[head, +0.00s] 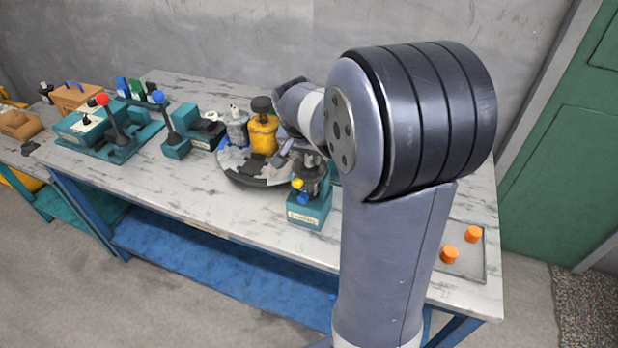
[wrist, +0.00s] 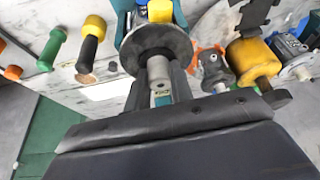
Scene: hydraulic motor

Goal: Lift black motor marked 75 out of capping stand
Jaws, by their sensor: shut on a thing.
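The teal capping stand (head: 306,213) is at the table's front edge, with a pale label and yellow and blue knobs. A dark motor (head: 314,177) sits at its top, partly behind my arm. In the wrist view the motor shows as a round dark flange (wrist: 152,48) with a silver shaft, against the teal stand (wrist: 181,14). My gripper (wrist: 159,90) is shut around the motor's narrow part. In the head view my gripper (head: 294,152) is at the stand's top, mostly hidden. I cannot read the mark 75, nor tell whether the motor is clear of the stand.
A round turntable (head: 232,174) close left of the stand carries a yellow motor (head: 263,134) and a grey one (head: 237,128). A tray (head: 471,265) with orange caps (head: 450,254) lies at right. Teal lever fixtures (head: 176,147) stand left. The front left tabletop is clear.

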